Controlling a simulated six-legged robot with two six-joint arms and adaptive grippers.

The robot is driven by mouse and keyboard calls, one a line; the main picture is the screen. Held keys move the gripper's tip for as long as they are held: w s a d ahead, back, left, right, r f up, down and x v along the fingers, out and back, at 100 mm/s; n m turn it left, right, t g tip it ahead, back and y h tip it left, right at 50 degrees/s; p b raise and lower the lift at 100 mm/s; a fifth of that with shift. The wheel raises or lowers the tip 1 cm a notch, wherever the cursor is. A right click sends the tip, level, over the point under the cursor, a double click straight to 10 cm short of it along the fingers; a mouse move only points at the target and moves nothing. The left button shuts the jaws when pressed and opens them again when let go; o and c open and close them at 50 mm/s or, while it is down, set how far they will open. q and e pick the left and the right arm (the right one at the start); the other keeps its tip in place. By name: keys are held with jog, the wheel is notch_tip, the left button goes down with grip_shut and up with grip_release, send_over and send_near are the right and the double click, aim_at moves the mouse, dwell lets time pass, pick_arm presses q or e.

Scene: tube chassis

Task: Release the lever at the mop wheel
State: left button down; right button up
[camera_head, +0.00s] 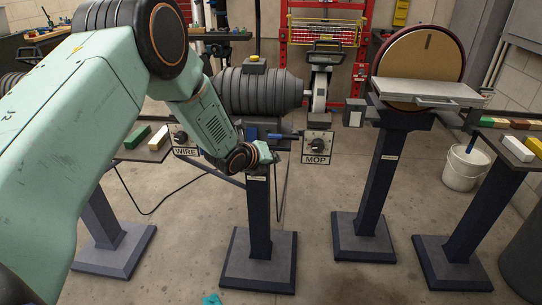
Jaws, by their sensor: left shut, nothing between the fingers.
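The mop wheel (319,92) is a pale disc on the right end of the ribbed dark grey motor (250,92), upright on a pedestal. Below it hangs a dial plate marked MOP (317,147). A short blue-ended lever (284,136) sticks out under the motor, left of that plate. My left gripper (268,152) is small in view, shut and empty, just below and left of the lever. I cannot tell whether it touches the lever. Part of the gripper is hidden by its own wrist. My right gripper is not in view.
A disc sander (418,62) with a flat table stands on a pedestal to the right. A white bucket (465,167) and a side stand with coloured bars (516,149) are farther right. A WIRE dial (181,138) is left of my wrist. The front floor is mostly clear.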

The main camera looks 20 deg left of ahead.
pick_arm(q)
jog(key=s+d+r+p, duration=0.1)
jog(key=s+d+r, duration=0.1)
jog(key=s+r, duration=0.4)
jog(key=shift+s+r, duration=0.4)
jog(key=s+f+n+g+y, duration=0.1)
jog(key=s+f+n+g, duration=0.1)
jog(key=s+f+n, duration=0.8)
jog(key=s+f+n+g, duration=0.35)
jog(key=s+n, duration=0.45)
jog(key=n, duration=0.6)
jog(key=s+f+n+g, duration=0.2)
jog(key=s+f, duration=0.3)
jog(key=s, duration=0.7)
jog(key=s+f+n+g+y, duration=0.1)
jog(key=s+f+n+g, duration=0.2)
jog(key=s, duration=1)
jog(key=shift+d+f+n+g, duration=0.4)
jog(key=shift+f+n, duration=0.1)
jog(key=shift+f, duration=0.4)
